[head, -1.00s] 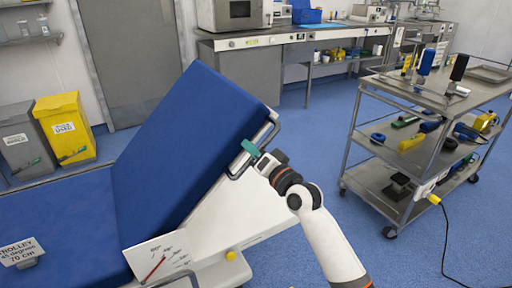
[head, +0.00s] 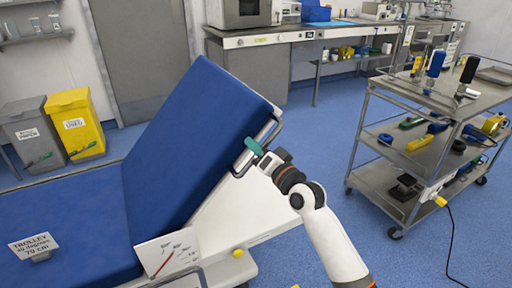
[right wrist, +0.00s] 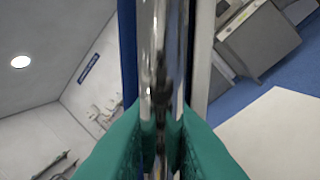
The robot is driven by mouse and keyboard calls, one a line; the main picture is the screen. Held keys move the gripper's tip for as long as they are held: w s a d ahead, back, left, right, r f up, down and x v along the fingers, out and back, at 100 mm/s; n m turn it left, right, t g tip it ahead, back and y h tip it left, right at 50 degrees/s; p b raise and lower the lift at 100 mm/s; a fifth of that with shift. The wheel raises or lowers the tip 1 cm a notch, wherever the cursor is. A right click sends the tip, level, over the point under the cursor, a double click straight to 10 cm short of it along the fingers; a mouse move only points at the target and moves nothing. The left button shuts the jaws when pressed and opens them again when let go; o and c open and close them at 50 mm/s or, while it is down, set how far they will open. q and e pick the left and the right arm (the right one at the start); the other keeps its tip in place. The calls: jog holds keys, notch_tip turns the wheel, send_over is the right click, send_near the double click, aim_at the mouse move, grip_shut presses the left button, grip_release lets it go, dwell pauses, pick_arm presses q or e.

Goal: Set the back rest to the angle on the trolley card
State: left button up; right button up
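The blue back rest (head: 205,135) of the operating table is tilted up. A metal side rail (head: 275,128) runs along its right edge. My right gripper (head: 254,147), with teal fingers, is shut on this rail; in the right wrist view the shiny rail (right wrist: 162,60) passes between the fingers. An angle gauge (head: 170,252) with a red pointer sits at the table's side below the back rest; its figures are too blurred to read surely. The trolley card (head: 34,245) lies on the flat blue section and reads "TROLLEY 45 degrees 70 cm". My left gripper is not in view.
Grey (head: 33,135) and yellow bins (head: 76,124) stand at the left. A counter (head: 290,37) lines the back. Blue floor is clear between table and trolley.

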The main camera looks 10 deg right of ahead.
jog(key=o, duration=0.3)
jog(key=shift+o, duration=0.2)
jog(key=shift+s, duration=0.1)
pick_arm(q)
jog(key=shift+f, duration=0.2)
pick_arm(e)
jog(key=v, duration=1.1)
jog(key=shift+s+d, duration=0.25)
jog(key=shift+s, duration=0.1)
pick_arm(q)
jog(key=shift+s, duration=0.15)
